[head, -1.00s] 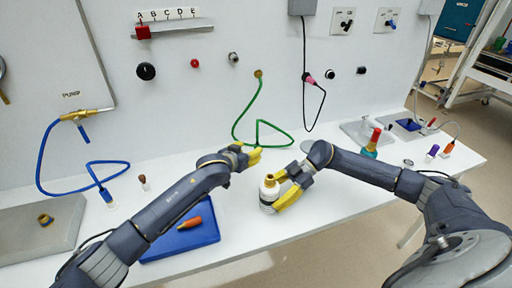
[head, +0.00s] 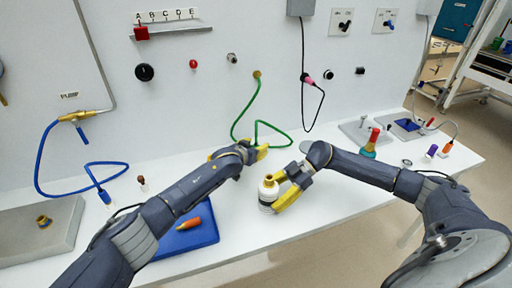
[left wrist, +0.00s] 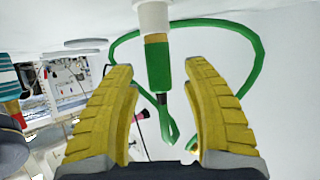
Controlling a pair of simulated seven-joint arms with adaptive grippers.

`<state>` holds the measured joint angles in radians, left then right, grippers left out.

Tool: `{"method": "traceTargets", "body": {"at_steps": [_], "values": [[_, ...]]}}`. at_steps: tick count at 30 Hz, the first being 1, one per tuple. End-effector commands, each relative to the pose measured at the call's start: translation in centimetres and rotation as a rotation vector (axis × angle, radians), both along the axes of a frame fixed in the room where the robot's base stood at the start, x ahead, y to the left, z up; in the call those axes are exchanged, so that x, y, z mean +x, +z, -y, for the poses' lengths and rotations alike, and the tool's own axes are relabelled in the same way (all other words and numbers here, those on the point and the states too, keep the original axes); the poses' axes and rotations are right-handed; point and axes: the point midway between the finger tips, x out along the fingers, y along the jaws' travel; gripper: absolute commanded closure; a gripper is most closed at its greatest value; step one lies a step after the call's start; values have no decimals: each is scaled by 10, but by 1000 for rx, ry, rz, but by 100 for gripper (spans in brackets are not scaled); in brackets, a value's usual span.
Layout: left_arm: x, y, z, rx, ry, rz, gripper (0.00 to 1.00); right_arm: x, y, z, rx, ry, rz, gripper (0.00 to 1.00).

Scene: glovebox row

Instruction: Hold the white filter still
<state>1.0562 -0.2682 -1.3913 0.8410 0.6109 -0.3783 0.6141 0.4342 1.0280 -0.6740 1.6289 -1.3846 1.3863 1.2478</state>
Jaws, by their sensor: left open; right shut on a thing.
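The white filter (head: 267,193) is a squat, bottle-like white body with a yellowish ring near its top and a dark band low down. It stands upright at the front middle of the bench in the head view. My right gripper (head: 283,189) is shut on it from the right, its yellow fingers partly hiding it. My left gripper (head: 258,153) is open, behind and left of the filter. In the left wrist view, its two yellow fingers (left wrist: 165,95) stand apart. A green hose end (left wrist: 158,65) with a brass ring and white tip shows between and beyond them, apparently not gripped.
The green hose (head: 247,107) hangs from a wall port behind my left gripper. A blue tray (head: 205,236) with an orange-handled tool lies below my left arm. A blue hose (head: 62,194) and grey plate (head: 62,236) are at left. A red-topped bottle (head: 371,145) stands right.

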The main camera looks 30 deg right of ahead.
Motion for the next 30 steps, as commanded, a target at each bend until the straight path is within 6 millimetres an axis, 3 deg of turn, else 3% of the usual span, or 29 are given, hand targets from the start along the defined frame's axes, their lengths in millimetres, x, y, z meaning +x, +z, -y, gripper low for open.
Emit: {"method": "traceTargets", "body": {"at_steps": [12, 24, 29, 30], "values": [[1, 0, 0, -1, 1, 1, 52, 0, 0, 0, 0, 0, 0, 61], [1, 0, 0, 1, 1, 1, 99, 0, 0, 0, 0, 0, 0, 61], [1, 0, 0, 1, 1, 1, 100, 0, 0, 0, 0, 0, 0, 61], [1, 0, 0, 0, 1, 2, 84, 0, 0, 0, 0, 0, 0, 61]]}}
